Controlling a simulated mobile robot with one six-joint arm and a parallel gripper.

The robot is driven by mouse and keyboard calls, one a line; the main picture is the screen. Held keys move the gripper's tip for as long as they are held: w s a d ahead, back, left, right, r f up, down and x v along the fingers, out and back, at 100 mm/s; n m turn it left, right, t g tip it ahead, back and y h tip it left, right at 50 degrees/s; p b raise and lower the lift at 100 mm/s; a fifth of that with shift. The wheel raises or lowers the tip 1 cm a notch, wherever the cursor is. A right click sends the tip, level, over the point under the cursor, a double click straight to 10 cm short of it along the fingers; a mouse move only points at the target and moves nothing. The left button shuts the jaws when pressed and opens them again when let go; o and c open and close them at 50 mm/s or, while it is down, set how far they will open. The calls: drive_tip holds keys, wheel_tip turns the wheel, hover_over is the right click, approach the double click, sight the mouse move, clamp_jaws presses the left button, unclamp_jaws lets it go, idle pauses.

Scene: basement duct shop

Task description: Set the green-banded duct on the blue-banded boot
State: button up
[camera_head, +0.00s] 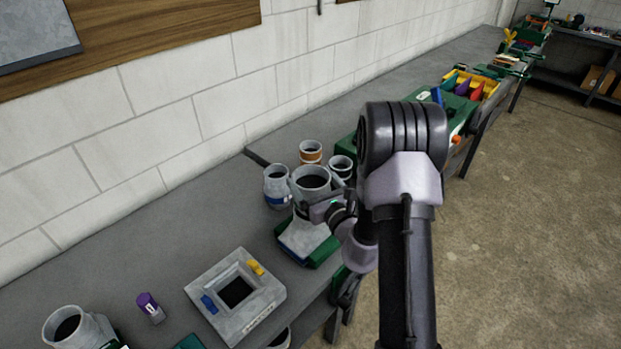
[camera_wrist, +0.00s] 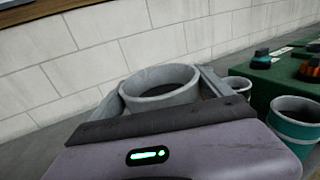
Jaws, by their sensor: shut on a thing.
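My gripper (camera_head: 322,207) is shut on a grey round duct (camera_head: 311,181), open at the top and roughly upright. In the wrist view the gripper (camera_wrist: 160,92) has one finger on each side of the duct's rim (camera_wrist: 150,82). No coloured band shows on the held duct; its lower part is partly hidden by my gripper. Below it in the head view is a grey sloped piece (camera_head: 303,241) with blue at its lower left edge and green around its base, which looks like the boot. Whether the duct touches it I cannot tell.
Close by stand a blue-banded pipe (camera_head: 277,188), an orange-banded pipe (camera_head: 311,152) and a green-banded pipe (camera_head: 341,166). A grey plate with a square hole (camera_head: 210,285), a purple-capped item (camera_head: 150,307) and another grey pipe (camera_head: 75,328) are nearer. The wall borders the bench.

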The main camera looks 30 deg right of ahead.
sight(303, 178)
drive_tip(key=shift+w+f+b, duration=0.1)
drive_tip(key=shift+f+b, duration=0.75)
drive_tip(key=shift+f, duration=0.65)
drive_tip(key=shift+f+b, duration=0.6)
drive_tip(key=o, duration=1.8)
drive_tip(key=shift+s+f+b, duration=0.15)
drive_tip(key=shift+s+b, duration=0.15)
drive_tip(key=shift+s, duration=0.1)
drive_tip(key=s, duration=1)
drive_tip(key=shift+s+b, duration=0.15)
drive_tip(key=shift+b, duration=0.25)
